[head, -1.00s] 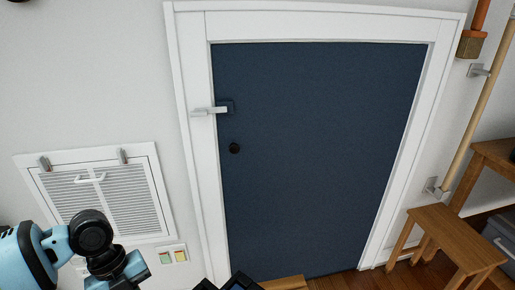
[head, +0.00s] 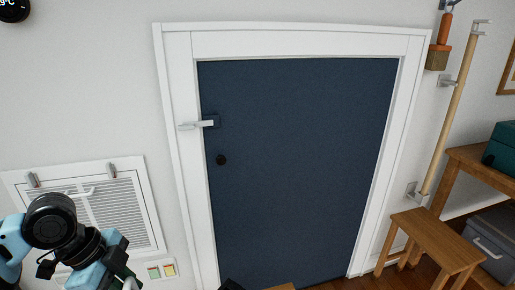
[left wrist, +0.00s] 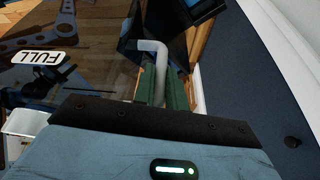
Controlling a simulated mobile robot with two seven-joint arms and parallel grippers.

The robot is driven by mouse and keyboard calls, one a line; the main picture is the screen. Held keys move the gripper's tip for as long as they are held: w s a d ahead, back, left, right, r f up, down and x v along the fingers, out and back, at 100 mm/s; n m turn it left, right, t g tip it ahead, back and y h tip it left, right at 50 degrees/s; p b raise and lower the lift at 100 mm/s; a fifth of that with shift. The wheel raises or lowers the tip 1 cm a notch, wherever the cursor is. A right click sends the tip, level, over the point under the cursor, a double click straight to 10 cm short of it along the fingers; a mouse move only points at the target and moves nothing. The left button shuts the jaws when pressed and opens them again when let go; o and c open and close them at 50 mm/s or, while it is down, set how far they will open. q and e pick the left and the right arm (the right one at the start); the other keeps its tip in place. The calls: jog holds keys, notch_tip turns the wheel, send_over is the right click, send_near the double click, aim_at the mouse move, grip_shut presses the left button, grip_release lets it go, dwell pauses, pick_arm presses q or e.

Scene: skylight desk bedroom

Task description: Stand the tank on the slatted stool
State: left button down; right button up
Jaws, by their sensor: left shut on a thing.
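My left gripper (left wrist: 165,88) has green fingers shut on a pale grey bent bar, which seems to be the tank's handle (left wrist: 158,48). In the head view the left gripper (head: 125,279) is at the bottom left edge, and the tank is cut off below. A wooden stool (head: 437,228) stands at the right, well away from this gripper. Its slats cannot be made out. My right gripper is not in view.
A closed dark blue door (head: 300,160) in a white frame fills the middle. A louvred wall panel (head: 122,215) is at the left. A wooden table (head: 485,165) with a teal box (head: 502,148) and a grey bin (head: 495,235) are beside the stool.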

pick_arm(q)
jog(key=w+d+r+n+t+y, duration=0.1)
jog(key=d+r+n+t+y, duration=0.1)
jog(key=r+n, duration=0.65)
jog(key=w+d+r+n+t+y, duration=0.1)
jog(key=d+r+n+t+y, duration=0.15)
jog(key=r+n, duration=0.6)
notch_tip(320, 180, down, 14)
jog(key=a+b, duration=0.1)
jog(key=b, duration=1)
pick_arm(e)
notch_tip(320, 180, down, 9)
pick_arm(q)
jog(key=s+p+v, duration=0.1)
jog(key=p+v, duration=1.6)
jog(key=p, duration=0.8)
jog(key=shift+s+g, duration=0.3)
jog(key=shift+g, duration=0.05)
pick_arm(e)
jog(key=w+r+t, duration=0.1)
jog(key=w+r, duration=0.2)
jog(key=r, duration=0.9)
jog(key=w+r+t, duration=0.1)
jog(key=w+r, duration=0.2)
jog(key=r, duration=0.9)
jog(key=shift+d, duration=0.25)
pick_arm(q)
jog(key=shift+f, duration=0.1)
